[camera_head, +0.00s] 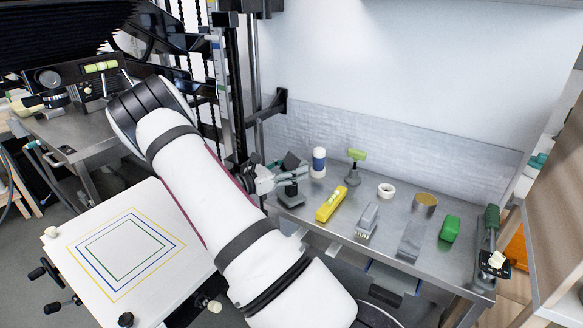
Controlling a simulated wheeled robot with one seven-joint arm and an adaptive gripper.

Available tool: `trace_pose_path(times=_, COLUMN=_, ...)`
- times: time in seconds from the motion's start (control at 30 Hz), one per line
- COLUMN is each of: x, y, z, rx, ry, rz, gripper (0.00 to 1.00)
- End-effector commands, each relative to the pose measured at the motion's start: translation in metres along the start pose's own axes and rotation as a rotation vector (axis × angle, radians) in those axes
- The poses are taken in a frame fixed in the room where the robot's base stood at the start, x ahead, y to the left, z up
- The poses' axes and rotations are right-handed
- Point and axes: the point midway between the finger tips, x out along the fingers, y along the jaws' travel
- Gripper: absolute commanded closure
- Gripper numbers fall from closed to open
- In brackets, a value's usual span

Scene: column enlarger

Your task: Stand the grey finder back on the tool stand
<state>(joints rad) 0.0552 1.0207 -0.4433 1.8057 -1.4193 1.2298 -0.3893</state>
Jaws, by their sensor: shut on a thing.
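The grey finder (289,192) is dark, with a flat base below and a tilted head on top. It stands about upright at the left end of the tool stand (305,226), a steel bench with a raised back panel. My gripper (288,176) reaches it from the left and is shut on its middle part. The fingers partly hide the finder. Its base appears at or just above the steel top; I cannot tell whether it touches.
Close right of the finder are a white-and-blue bottle (318,163) and a yellow level (331,204). Further right are a green-topped tool (356,167), a grey brush (367,220), a white ring (386,190) and a green block (450,228). The enlarger column (238,90) rises behind my arm.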

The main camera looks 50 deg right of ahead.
Motion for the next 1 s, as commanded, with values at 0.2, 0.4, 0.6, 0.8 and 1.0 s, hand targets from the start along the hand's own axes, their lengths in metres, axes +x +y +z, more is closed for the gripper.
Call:
trace_pose_path(times=0.2, x=0.0004, y=0.0001, z=-0.0010, rx=0.001, ry=-0.003, rz=-0.001, gripper=0.98)
trace_pose_path(times=0.4, x=0.0004, y=0.0001, z=-0.0030, rx=0.001, ry=-0.003, rz=-0.001, gripper=0.98)
trace_pose_path(times=0.6, x=0.0004, y=0.0001, z=-0.0050, rx=0.001, ry=-0.003, rz=-0.001, gripper=0.98)
trace_pose_path(times=0.8, x=0.0004, y=0.0000, z=-0.0060, rx=0.001, ry=-0.003, rz=-0.001, gripper=0.98)
trace_pose_path(times=1.0, x=0.0004, y=-0.0001, z=-0.0063, rx=0.001, ry=-0.002, rz=-0.001, gripper=0.17)
